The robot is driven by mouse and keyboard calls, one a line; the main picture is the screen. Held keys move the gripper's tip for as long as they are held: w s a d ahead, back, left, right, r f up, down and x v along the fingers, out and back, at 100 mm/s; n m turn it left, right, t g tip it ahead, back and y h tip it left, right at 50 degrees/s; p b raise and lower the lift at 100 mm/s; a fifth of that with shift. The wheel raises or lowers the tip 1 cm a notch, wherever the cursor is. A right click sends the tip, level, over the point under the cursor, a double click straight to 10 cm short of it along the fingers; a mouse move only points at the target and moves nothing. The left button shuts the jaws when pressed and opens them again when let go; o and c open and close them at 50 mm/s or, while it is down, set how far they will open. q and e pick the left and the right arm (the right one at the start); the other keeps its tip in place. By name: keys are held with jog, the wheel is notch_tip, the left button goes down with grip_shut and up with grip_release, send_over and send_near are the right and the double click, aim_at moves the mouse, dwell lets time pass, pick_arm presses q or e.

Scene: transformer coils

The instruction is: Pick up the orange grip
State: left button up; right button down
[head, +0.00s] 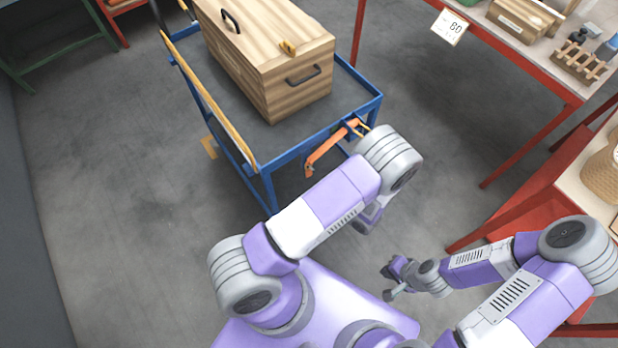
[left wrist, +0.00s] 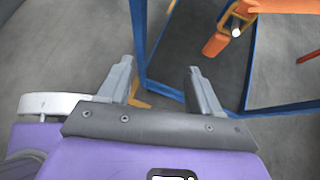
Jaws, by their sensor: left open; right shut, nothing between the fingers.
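The orange grip (head: 324,152) hangs at a slant from the near right end of the blue cart (head: 268,187). In the left wrist view an orange piece of it (left wrist: 215,45) shows at the upper right, beyond the fingers and beside a blue cart bar. My left gripper (left wrist: 160,88) is open, with nothing between its fingers, and is apart from the orange grip. In the head view my left arm hides most of that gripper. My right gripper (head: 391,284) is shut and empty, low over the floor, well away from the orange grip.
A wooden box (head: 268,62) with dark handles stands on the cart. A yellow bar (head: 212,100) runs along the cart's left side. A red-framed table (head: 520,62) with small wooden items stands at the upper right. The floor left of the cart is clear.

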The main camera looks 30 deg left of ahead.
aim_at(310, 170)
pick_arm(q)
jog(key=w+r+m+t+y+b, duration=0.1)
jog(key=w+r+m+t+y, duration=0.1)
jog(key=w+m+t, duration=0.3)
jog(key=w+a+f, duration=0.1)
jog(key=w+a+f+n+b, duration=0.1)
jog(key=a, duration=0.1)
jog(key=w+a+f+n+b, duration=0.1)
jog(key=a, duration=0.1)
jog(key=shift+w+a+g, duration=0.15)
jog(key=shift+a+g, duration=0.1)
jog(key=shift+g, duration=0.15)
jog(key=shift+r, duration=0.1)
jog(key=shift+c, duration=0.2)
jog(key=c, duration=1.1)
jog(key=shift+r, duration=0.1)
